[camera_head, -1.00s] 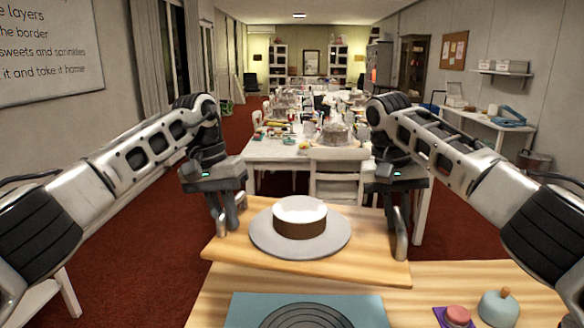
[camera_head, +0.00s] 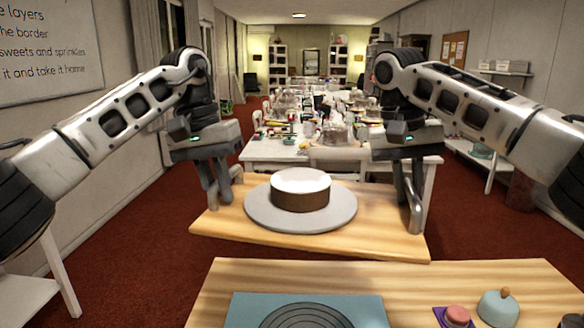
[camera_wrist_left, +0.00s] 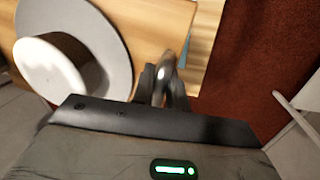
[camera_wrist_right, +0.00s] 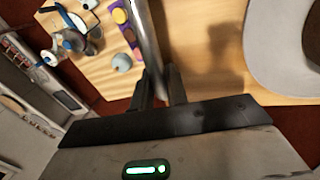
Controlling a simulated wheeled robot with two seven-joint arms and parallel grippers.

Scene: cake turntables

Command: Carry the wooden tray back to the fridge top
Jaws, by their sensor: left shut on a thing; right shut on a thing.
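My left gripper (camera_head: 222,200) is shut on the metal handle at the tray's left end; the handle also shows in the left wrist view (camera_wrist_left: 160,83). My right gripper (camera_head: 414,222) is shut on the right handle, seen in the right wrist view (camera_wrist_right: 145,45). The tray looks about level. The fridge top is not identifiable in these views.
The near wooden worktable (camera_head: 240,275) holds a blue mat (camera_head: 240,312) with a grey round turntable (camera_head: 305,315), a pink piece on purple (camera_head: 457,314) and a blue domed thing (camera_head: 498,307). A chair (camera_head: 336,153) and a cluttered white table (camera_head: 275,150) stand beyond the tray. Red floor lies open at left.

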